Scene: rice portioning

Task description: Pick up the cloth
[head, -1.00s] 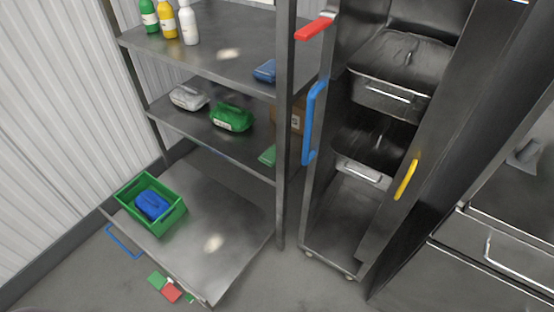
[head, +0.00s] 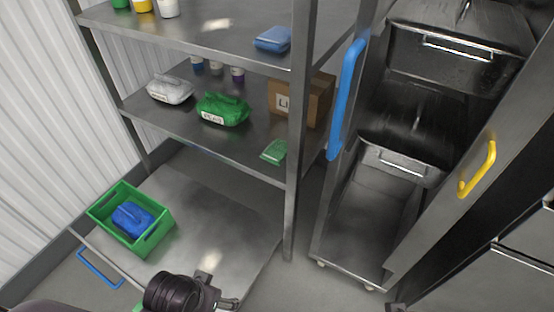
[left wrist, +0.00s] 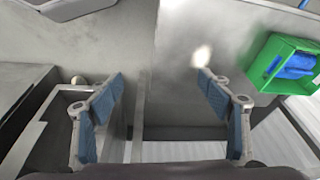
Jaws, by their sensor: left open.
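A folded blue cloth-like item (head: 273,39) lies on the upper shelf near its right post. A flat green item (head: 274,151) lies at the right front edge of the middle shelf. I cannot tell for certain which one is the cloth. My left gripper (head: 226,303) is at the bottom of the head view, over the front of the low shelf and well below both items. In the left wrist view the same gripper (left wrist: 160,92) has its fingers wide apart, with nothing between them. My right gripper is not in view.
A green crate (head: 160,237) holding a blue bundle (head: 132,218) stands on the low shelf (head: 225,205). White (head: 170,90) and green (head: 222,108) packs and a cardboard box (head: 318,100) are on the middle shelf. A shelf post (head: 297,140) and a metal cabinet with pans (head: 398,163) stand right.

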